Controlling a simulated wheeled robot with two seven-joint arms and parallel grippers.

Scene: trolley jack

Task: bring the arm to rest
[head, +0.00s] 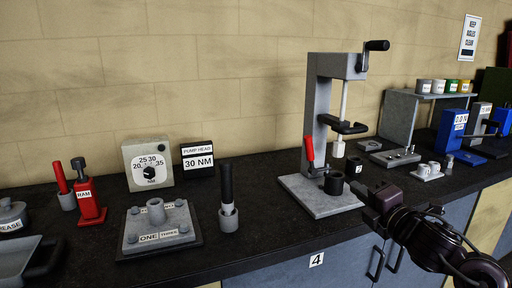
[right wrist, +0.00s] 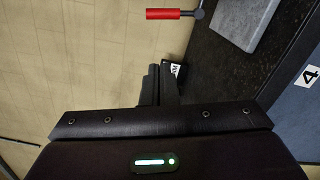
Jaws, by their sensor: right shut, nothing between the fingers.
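My right arm comes in from the lower right of the head view. Its gripper (head: 362,189) is over the front part of the bench, just right of the grey press stand's base. In the right wrist view the two dark fingers (right wrist: 160,84) lie together with nothing between them. The grey press stand (head: 322,110) has a red-handled lever (head: 309,148) and a black crank at its top. The red handle (right wrist: 172,14) also shows at the top of the right wrist view. I cannot tell whether the gripper touches the dark cup beside it. My left gripper is not in view.
Left on the dark bench (head: 265,250) stand a plate labelled ONE (head: 158,239), a red RAM bottle (head: 88,200), a dial box (head: 148,165) and a dark-handled tool (head: 227,190). Small cups (head: 429,170) and a grey shelf (head: 400,115) stand right. Cabinet doors are below.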

